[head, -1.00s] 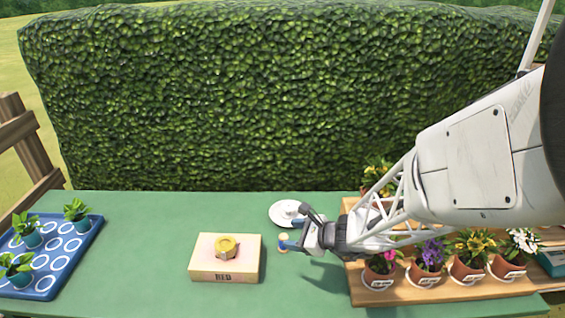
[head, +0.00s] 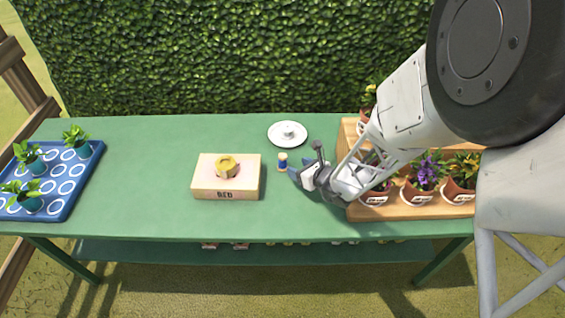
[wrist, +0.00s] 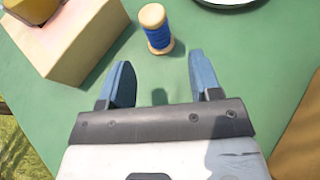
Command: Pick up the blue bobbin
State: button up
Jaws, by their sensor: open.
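In the wrist view the bobbin (wrist: 157,31) shows blue thread between pale wooden ends. My gripper (head: 296,173) is just right of the bobbin in the head view, apart from it. In the wrist view my gripper (wrist: 160,80) has its two blue fingers spread and empty, with the bobbin beyond the tips and between their lines.
The box (head: 225,180) with a yellow object (head: 228,166) on it stands left of the bobbin. A white plate (head: 287,134) lies behind it. Potted flowers on a wooden stand (head: 410,209) are at right. A blue tray (head: 62,193) with seedlings is far left.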

aim_at(285, 160)
jog(key=shift+x, duration=1.25)
jog(key=shift+x, duration=2.6)
jog(key=shift+s+a, duration=0.1)
jog(key=shift+s, duration=0.05)
jog(key=c, duration=1)
jog(key=shift+r, duration=0.7)
notch_tip(285, 160, up, 2)
jog(key=shift+r, duration=0.1)
jog(key=s+d, duration=0.1)
jog(key=s, duration=0.4)
jog(key=s+d+r, duration=0.1)
jog(key=s, duration=0.4)
jog(key=s+d, duration=0.2)
jog(key=s, duration=0.3)
jog(key=shift+s+r, duration=0.15)
jog(key=shift+s, duration=0.15)
